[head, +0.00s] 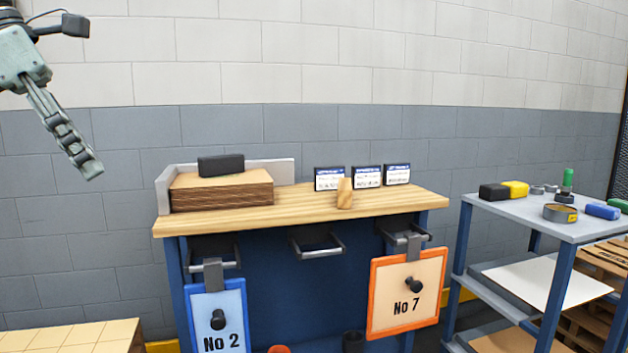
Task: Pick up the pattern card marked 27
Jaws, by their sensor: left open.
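Three small cards with blue headers stand at the back of the wooden-topped bench: a left card (329,179), a middle card (367,177) and a right card (397,174). Their print is too small to read, so I cannot tell whether one is marked 27. A blue board (218,300) marked No 2 and an orange-framed board (405,275) marked No 7 hang on the bench front. My left gripper (88,164) is open and empty at upper left, in front of the wall and well away from the cards. My right gripper is out of view.
A stack of brown sheets (222,193) with a dark block (221,164) on it sits at the bench's left, against a grey L-shaped fence. A small wooden peg (345,194) stands before the cards. A grey cart (540,213) with tools is at right.

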